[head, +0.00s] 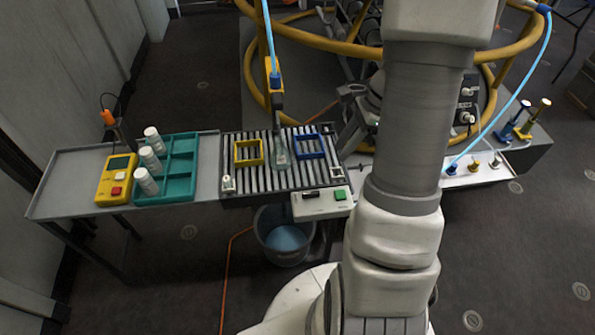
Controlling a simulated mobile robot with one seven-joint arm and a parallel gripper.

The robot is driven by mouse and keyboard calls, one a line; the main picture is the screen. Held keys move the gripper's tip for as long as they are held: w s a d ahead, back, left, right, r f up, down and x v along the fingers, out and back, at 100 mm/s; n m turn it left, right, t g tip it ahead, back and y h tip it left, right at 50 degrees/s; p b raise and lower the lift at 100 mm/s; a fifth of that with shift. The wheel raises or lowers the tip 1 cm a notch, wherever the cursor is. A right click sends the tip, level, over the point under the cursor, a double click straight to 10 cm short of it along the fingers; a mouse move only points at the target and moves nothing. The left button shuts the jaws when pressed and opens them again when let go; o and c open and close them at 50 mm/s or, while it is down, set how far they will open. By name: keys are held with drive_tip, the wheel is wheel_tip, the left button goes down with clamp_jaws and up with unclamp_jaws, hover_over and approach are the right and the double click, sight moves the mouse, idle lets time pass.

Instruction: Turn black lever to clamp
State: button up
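No part can be surely told as the black lever. A dark upright part (278,101) hangs under the blue hose fitting, beside a yellow block, above the roller table (240,181). A black panel (467,98) with pale knobs stands right of my arm, partly hidden by it. My gripper (347,112) seems to be the grey parts just left of my arm, at the right end of the rollers. My own arm hides much of it, so its opening is unclear. It is apart from both dark parts.
Yellow (249,153) and blue (309,147) frames and a clear bottle (280,155) are on the rollers. A teal tray (178,180), white bottles (147,181) and a yellow box (116,180) stand left. A bucket (283,238) is below. Yellow hoops (249,75) rise behind.

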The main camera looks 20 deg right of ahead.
sight(311, 193)
drive_tip(key=b+x, duration=0.6)
drive_tip(key=x, duration=1.1)
drive_tip(key=shift+f, duration=0.3)
clamp_jaws()
